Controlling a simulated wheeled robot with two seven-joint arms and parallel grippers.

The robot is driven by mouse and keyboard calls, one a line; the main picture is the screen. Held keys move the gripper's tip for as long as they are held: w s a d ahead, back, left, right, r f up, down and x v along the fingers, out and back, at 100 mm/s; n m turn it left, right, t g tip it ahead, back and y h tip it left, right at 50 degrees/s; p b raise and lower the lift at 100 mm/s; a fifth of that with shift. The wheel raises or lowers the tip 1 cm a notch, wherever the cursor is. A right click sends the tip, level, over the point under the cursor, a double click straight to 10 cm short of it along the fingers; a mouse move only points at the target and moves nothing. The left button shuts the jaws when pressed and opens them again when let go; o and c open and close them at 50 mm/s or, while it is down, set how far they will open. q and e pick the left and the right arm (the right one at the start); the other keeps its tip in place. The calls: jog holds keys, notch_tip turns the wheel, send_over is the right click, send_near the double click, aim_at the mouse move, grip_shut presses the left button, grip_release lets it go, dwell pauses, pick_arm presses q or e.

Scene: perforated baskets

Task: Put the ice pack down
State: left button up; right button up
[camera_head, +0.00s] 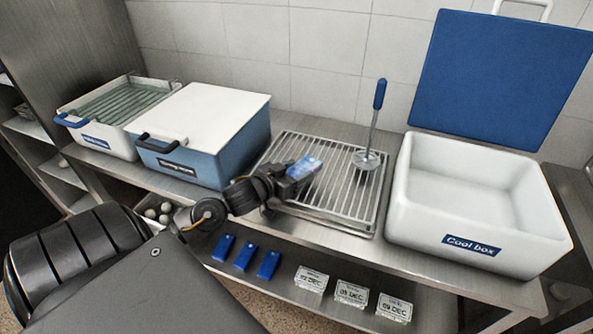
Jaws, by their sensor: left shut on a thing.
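The ice pack (305,166) is a small pale blue and violet block. My left gripper (296,174) is shut on it and holds it over the left part of a slatted metal drain rack (343,207). I cannot tell whether the pack touches the rack. The gripper hides the near end of the pack. My right gripper is not in view.
A white open cool box (411,213) stands right, its blue lid (497,78) raised. A blue-handled tool (376,105) stands on the rack. A closed blue box (235,150) and a white basin (103,146) are left. Blue blocks (245,254) and date blocks (351,293) lie below.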

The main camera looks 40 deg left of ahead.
pick_arm(q)
jog(key=o, duration=1.1)
jog(key=shift+s, duration=0.1)
jog(key=s, duration=0.4)
jog(key=s+r, duration=0.1)
jog(key=s, duration=0.2)
jog(key=s+r+b, duration=0.1)
jog(key=s, duration=0.3)
jog(key=shift+s+a+r, duration=0.25)
jog(key=shift+s+a, duration=0.05)
jog(key=shift+a, duration=0.05)
